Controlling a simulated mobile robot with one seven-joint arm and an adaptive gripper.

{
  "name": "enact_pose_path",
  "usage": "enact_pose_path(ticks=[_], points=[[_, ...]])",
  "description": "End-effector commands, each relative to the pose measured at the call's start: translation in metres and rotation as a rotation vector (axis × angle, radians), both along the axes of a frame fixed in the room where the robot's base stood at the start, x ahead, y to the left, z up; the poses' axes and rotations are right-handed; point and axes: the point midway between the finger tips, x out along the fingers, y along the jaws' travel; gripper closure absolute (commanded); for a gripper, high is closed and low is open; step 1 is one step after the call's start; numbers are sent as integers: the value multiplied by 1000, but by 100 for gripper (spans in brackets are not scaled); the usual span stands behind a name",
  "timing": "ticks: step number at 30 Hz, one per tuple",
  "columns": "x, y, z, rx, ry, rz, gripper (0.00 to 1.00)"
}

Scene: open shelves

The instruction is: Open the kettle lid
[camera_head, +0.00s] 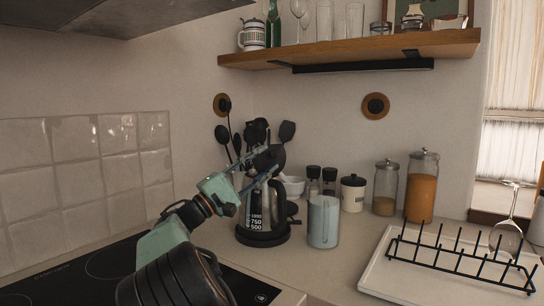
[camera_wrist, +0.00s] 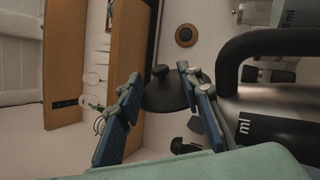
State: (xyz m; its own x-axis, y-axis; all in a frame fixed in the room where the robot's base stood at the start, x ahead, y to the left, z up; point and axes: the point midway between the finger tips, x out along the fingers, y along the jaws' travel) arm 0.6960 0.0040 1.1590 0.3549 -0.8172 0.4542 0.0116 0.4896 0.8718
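The kettle (camera_head: 266,205), steel and black with white volume marks, stands on a black round base on the counter. Its black lid (camera_head: 270,158) shows as a tilted disc above the kettle's top, partly behind my gripper (camera_head: 262,162). In the wrist view the lid (camera_wrist: 168,97), with a round knob, lies between and beyond the fingertips of my gripper (camera_wrist: 158,76). The two fingers are spread apart and hold nothing. I cannot tell whether a finger touches the lid's edge. The kettle's thick black handle (camera_wrist: 232,62) is at the right of that view.
A pale blue cup (camera_head: 324,222) stands close right of the kettle. Black utensils (camera_head: 258,132) and a white bowl (camera_head: 292,186) are behind it. Jars (camera_head: 421,188) line the wall. A drying rack tray (camera_head: 400,287) lies right. A wooden shelf (camera_head: 350,50) hangs above.

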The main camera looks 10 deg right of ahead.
Motion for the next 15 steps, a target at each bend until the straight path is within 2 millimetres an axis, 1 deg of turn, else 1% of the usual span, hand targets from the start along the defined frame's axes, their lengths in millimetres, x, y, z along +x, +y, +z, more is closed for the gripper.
enact_pose_path(ticks=[1, 6, 10, 15], points=[[-4, 12, -7, -2, 3, 3, 66], [-17, 41, -22, -1, 2, 4, 66], [-24, 56, -31, -2, 0, 2, 66], [-29, 65, -37, 0, 0, 0, 66]])
